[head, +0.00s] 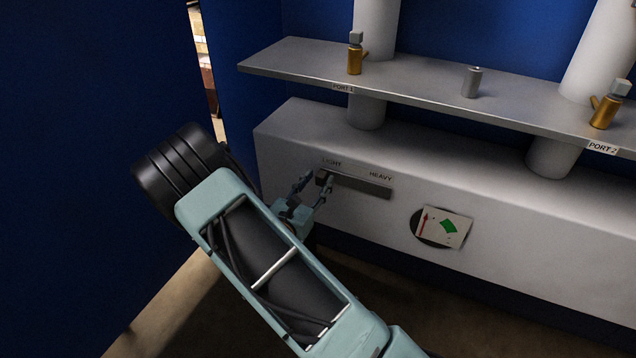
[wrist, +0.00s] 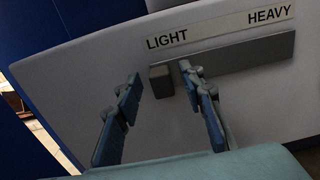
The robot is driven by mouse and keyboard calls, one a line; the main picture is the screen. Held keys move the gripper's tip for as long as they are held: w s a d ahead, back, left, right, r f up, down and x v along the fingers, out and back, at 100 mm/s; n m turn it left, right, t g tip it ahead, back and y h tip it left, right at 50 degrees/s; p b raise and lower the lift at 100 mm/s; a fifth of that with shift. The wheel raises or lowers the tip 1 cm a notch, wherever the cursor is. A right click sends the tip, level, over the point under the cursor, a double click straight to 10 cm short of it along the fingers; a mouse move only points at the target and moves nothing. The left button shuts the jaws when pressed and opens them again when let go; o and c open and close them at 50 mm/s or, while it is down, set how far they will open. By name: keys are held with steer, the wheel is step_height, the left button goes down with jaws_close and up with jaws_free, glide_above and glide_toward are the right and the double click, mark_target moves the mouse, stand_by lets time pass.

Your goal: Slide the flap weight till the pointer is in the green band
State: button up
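The flap weight is a small dark block (wrist: 161,80) at the LIGHT end of a grey slide bar (wrist: 245,52). In the head view the block (head: 322,177) sits at the left end of the bar (head: 365,187). My gripper (wrist: 158,80) is open, with one finger on each side of the block; the right finger is close to it and the left finger stands clear. Whether the right finger touches it I cannot tell. The round gauge (head: 432,229) has a red pointer (head: 422,221) standing nearly upright, left of the green band (head: 448,226).
A grey shelf (head: 420,88) runs above the box, with brass valves at PORT 1 (head: 355,60) and PORT 2 (head: 604,110) and a small grey cylinder (head: 471,82) between them. White columns rise behind. A blue wall (head: 70,150) stands close on the left.

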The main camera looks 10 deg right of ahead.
steer(key=shift+w+d, duration=0.2)
jaws_close()
stand_by(0.3)
